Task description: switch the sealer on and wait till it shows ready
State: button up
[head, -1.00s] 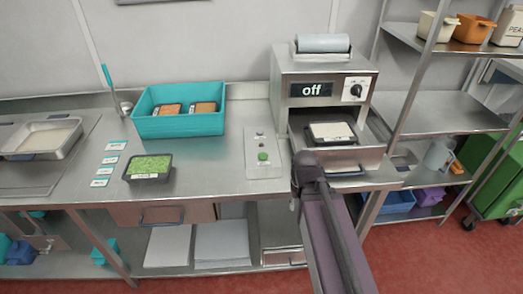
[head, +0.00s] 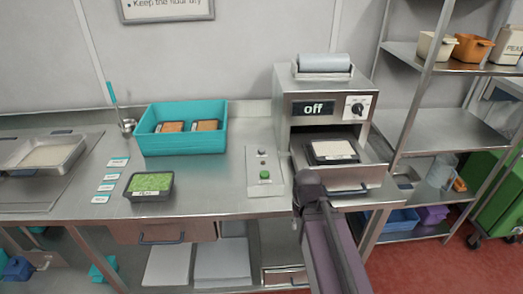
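The sealer (head: 322,84) is a steel box with a film roll on top, at the right of the counter. Its display (head: 312,108) reads "off". A rotary knob (head: 357,108) with a dark pointer sits right of the display. The sealer's drawer (head: 346,180) is pulled out and holds a dark tray with pale contents (head: 333,151). My arm rises from the bottom in front of the drawer. My gripper cannot be made out; only arm links show, and they cover part of the drawer's left front.
A panel with a green button (head: 264,175) lies left of the sealer. A tray of green food (head: 149,185) and a teal crate (head: 181,141) with trays stand further left. A steel shelf rack (head: 446,127) stands close on the right.

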grip_shut()
dwell(1.0)
